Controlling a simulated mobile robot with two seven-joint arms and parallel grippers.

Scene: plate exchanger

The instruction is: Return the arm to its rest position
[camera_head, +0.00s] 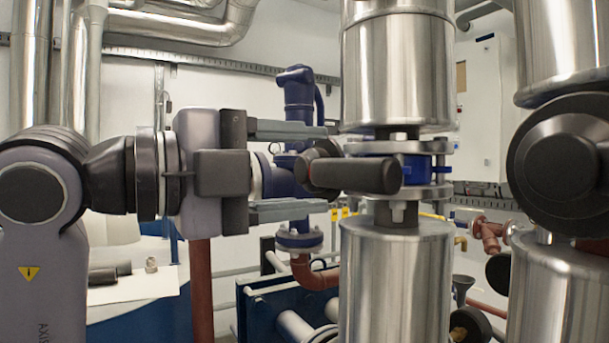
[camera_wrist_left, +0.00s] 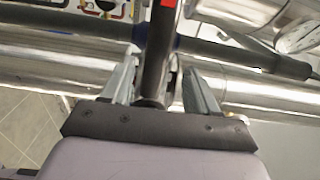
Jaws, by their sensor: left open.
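My left gripper (camera_head: 326,168) comes in from the left, level, at the middle pipe. Its two grey fingers are open, one above and one below the black valve handle (camera_head: 365,175). The handle belongs to a blue valve (camera_head: 414,165) clamped between flanges of the silver pipe. In the left wrist view the open fingers (camera_wrist_left: 158,72) stand on either side of the dark handle (camera_wrist_left: 158,45), with gaps visible beside it. Whether either finger touches it is hard to tell. My right gripper is not in view.
A second silver pipe (camera_head: 556,300) with a large black round part (camera_head: 565,165) stands close on the right. A blue vertical fitting (camera_head: 299,95) stands behind the gripper. A blue table (camera_head: 140,325) with small parts on a white sheet is at lower left.

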